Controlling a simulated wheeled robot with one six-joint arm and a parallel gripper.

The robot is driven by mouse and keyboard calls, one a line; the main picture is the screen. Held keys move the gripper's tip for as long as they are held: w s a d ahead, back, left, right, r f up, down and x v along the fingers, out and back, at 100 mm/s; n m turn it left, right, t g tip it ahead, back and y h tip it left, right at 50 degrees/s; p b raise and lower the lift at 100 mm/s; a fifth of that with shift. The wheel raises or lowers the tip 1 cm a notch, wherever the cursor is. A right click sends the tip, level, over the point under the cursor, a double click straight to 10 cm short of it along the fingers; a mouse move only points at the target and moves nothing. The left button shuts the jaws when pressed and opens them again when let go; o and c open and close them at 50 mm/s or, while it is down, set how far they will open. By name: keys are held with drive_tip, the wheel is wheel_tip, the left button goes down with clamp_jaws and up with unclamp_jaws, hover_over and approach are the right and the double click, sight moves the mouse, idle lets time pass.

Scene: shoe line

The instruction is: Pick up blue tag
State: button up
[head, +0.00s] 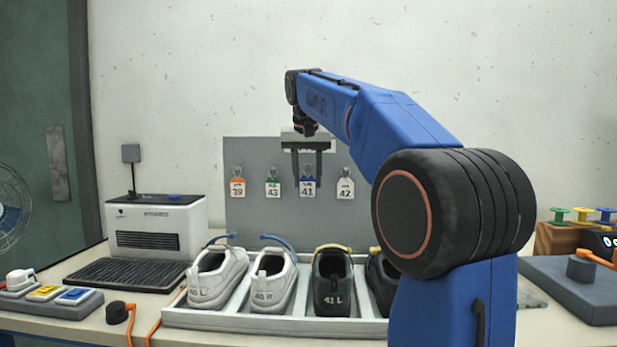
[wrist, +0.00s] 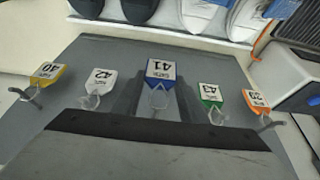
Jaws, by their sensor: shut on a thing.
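The blue tag (head: 308,189) is marked 41. In the head view it is at the grey board, between my gripper's fingertips. It also shows in the middle of the wrist view (wrist: 161,72), upside down, with a white loop. My gripper (head: 307,178) points down and is shut on the blue tag, with a dark finger on each side. Whether the loop is still on its hook is hard to tell.
The grey board (head: 250,213) also bears an orange tag 39 (head: 238,188), a green tag 43 (head: 273,187), a white tag 42 (head: 345,188) and a yellow tag 40 (wrist: 47,72). Below stands a tray (head: 235,322) of shoes. A white machine (head: 158,228) is left.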

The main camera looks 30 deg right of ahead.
drive_tip(key=s+a, duration=0.7)
drive_tip(key=s, duration=0.3)
drive_tip(key=shift+s, duration=0.25)
idle(0.5)
